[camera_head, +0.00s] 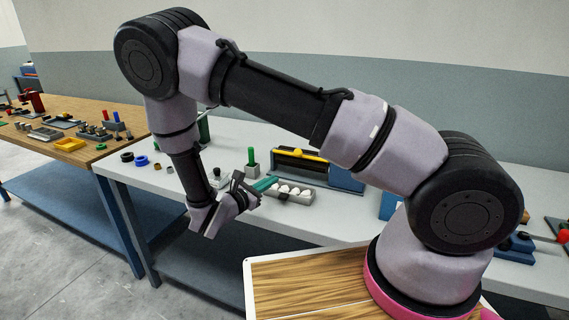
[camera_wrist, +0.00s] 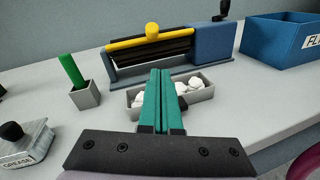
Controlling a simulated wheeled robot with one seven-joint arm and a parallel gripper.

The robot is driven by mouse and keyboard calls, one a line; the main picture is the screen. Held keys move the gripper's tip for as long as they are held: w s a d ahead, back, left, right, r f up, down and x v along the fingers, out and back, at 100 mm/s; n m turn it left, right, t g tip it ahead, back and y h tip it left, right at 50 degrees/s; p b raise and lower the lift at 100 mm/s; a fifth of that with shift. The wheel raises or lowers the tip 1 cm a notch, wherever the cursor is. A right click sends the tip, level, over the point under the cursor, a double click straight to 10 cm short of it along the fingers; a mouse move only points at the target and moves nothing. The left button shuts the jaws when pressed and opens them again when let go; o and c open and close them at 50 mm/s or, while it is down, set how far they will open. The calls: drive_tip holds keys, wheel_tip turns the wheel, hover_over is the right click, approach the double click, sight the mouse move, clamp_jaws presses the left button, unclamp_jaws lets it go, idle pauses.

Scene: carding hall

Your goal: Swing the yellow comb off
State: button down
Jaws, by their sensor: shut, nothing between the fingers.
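The yellow comb (camera_wrist: 132,42) is a yellow bar with a rounded yellow knob (camera_wrist: 152,30) at its middle. It lies along the top of a dark roller in a blue carding machine (camera_wrist: 212,42). In the head view the yellow bar (camera_head: 306,154) shows on the same machine, partly beside my arm. My gripper (camera_wrist: 164,78) has green fingers, shut together and empty. In the wrist view they point toward the machine, short of it and apart from the comb. In the head view my gripper (camera_head: 270,184) is above the near side of the white table.
A grey tray (camera_wrist: 205,96) with white tufts lies between my fingers and the machine. A green stick in a grey holder (camera_wrist: 84,95) stands left, near a grease tin (camera_wrist: 28,150). A blue bin (camera_wrist: 280,42) stands right. The wall is behind.

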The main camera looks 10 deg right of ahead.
sight(299, 154)
drive_tip(key=shift+a+f+n+t+y, duration=0.3)
drive_tip(key=shift+a+f+n+t, duration=0.3)
drive_tip(key=shift+a+n, duration=0.1)
drive_tip(key=x, duration=0.9)
drive_tip(key=shift+d, duration=0.15)
drive_tip(key=shift+w+d+r, duration=1.2)
drive_tip(key=shift+d+r, duration=0.15)
drive_tip(key=shift+d, duration=0.05)
drive_tip(key=shift+r, duration=0.1)
